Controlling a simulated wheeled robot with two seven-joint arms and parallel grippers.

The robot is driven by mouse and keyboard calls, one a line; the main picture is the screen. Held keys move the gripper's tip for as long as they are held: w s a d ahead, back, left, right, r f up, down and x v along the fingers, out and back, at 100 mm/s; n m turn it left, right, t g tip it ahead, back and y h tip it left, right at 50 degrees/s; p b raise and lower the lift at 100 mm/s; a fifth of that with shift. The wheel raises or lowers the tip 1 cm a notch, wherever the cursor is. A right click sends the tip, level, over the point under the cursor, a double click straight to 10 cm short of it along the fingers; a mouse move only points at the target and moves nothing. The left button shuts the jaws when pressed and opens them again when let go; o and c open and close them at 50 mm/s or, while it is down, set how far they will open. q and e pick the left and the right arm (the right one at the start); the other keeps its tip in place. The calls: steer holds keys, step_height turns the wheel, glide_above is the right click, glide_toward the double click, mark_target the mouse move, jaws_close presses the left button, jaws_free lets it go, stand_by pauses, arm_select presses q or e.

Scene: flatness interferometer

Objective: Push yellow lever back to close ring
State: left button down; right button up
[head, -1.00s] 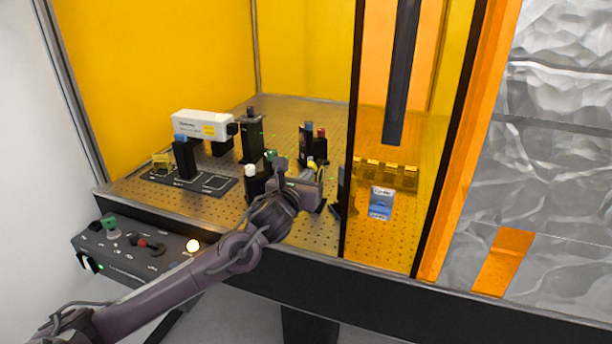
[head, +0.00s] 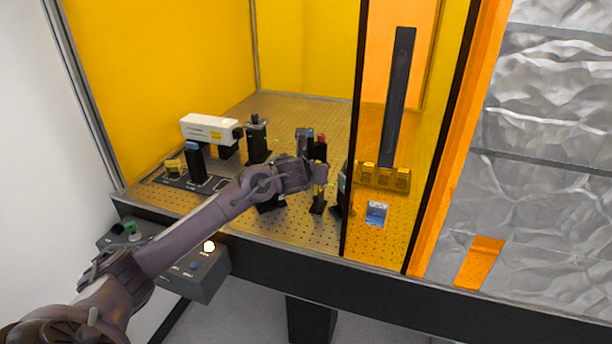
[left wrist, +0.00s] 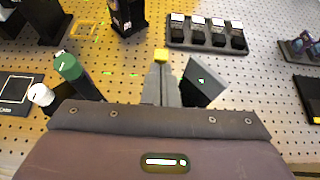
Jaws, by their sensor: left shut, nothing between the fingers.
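My left gripper (head: 322,171) reaches over the perforated table from the left, above a dark post carrying a yellow part (head: 318,193), which looks like the lever. In the left wrist view my left gripper (left wrist: 163,70) is shut and empty, and a small yellow tip (left wrist: 161,56) shows right at the fingertips. I cannot tell whether they touch. A dark tilted plate (left wrist: 204,82) stands just right of the fingers. The ring is hidden or too small to make out. My right gripper is in neither view.
A green-capped post (left wrist: 67,66) stands left of the fingers. A rack (left wrist: 207,46) of several small holders lies beyond. A white laser-like box (head: 208,129) stands at the table's left. A dark-edged yellow panel (head: 352,150) stands right of the gripper. A control box (head: 205,275) is at the front left.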

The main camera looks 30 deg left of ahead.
mark_target(318, 161)
arm_select(q)
steer(key=w, duration=0.1)
steer(key=w+b, duration=0.1)
steer(key=w+a+r, duration=0.1)
steer(key=shift+w+b, duration=0.1)
steer(key=shift+b, duration=0.25)
steer(key=shift+w, duration=0.35)
steer(key=shift+w+a+r, duration=0.15)
steer(key=shift+w+r, duration=0.15)
steer(key=shift+w, duration=0.35)
steer(key=shift+w+r+g, duration=0.2)
steer(key=shift+w+g, duration=0.1)
steer(key=shift+w, duration=0.05)
steer(key=shift+w+a+g+h, duration=0.15)
steer(key=shift+w+g+h, duration=0.15)
steer(key=shift+w, duration=0.05)
steer(key=shift+w+f, duration=0.1)
steer(key=shift+f, duration=0.35)
steer(key=shift+s+r+p, duration=0.25)
steer(key=shift+r+p, duration=0.15)
steer(key=shift+r, duration=0.1)
steer(key=shift+w+r+p, duration=0.1)
steer(key=shift+r+p, duration=0.3)
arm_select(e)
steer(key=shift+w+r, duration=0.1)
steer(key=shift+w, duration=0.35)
